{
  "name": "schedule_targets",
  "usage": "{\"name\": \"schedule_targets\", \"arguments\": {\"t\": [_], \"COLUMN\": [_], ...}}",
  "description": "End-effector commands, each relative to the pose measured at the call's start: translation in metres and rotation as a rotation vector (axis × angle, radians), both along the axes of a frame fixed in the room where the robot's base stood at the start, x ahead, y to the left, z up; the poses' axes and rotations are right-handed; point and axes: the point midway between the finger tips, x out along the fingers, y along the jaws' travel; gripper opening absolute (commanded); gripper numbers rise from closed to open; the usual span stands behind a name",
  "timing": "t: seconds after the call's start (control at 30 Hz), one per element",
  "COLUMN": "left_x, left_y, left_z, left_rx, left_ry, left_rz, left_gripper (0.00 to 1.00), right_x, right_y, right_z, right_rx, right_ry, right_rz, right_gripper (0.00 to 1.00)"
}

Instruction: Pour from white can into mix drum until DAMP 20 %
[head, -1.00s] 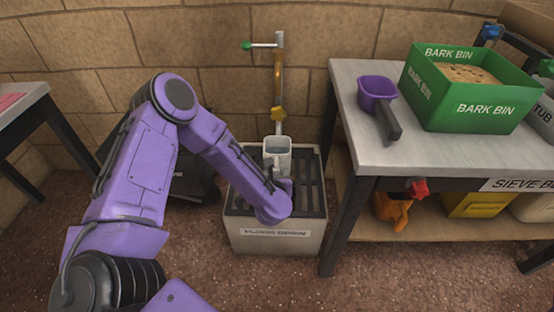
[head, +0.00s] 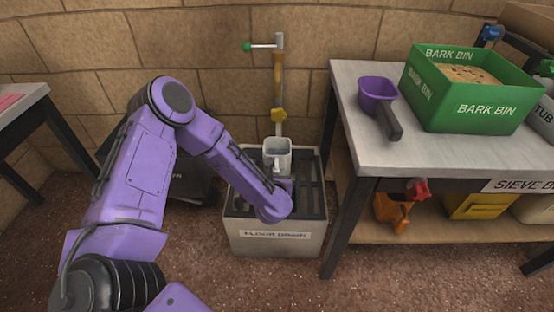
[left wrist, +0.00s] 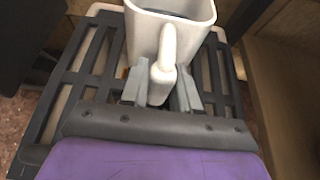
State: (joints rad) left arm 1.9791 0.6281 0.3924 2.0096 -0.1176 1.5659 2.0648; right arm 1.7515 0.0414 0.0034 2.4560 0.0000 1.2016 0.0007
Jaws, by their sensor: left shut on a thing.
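The white can (head: 285,158) is a square, open-topped pot with a handle, seen over the slatted drain in the head view. It also shows at the top of the left wrist view (left wrist: 195,40). My left gripper (left wrist: 160,90) is shut on its handle, with a finger on either side. In the head view the gripper (head: 281,184) is mostly hidden by the arm. The can looks close to upright, below the tap; how full it is I cannot tell. No mix drum and no DAMP reading are in view. My right gripper is not in view.
A box labelled floor drain (head: 270,243) with a dark grate stands under a wall tap (head: 278,85) with a green-ended lever. To the right, a bench (head: 430,160) holds a purple scoop (head: 379,92) and a green bark bin (head: 480,108). Another table (head: 20,105) is at left.

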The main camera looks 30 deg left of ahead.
Motion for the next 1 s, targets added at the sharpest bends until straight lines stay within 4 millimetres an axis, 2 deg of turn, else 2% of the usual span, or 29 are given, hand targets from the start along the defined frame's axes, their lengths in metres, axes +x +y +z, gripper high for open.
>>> {"name": "schedule_targets", "arguments": {"t": [0.5, 0.83, 1.0], "left_x": [0.001, 0.002, 0.003], "left_y": [0.000, 0.000, 0.012], "left_z": [0.050, 0.053, 0.076], "left_rx": [-0.002, 0.000, 0.002], "left_ry": [-0.003, -0.007, -0.010], "left_rz": [0.000, 0.000, 0.002], "left_gripper": [0.00, 0.00, 0.00], "right_x": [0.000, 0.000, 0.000], "right_y": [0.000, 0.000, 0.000], "right_z": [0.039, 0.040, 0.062], "right_rx": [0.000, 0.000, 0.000], "right_ry": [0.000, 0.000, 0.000], "right_rz": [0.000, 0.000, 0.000], "right_gripper": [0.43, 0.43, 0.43]}}
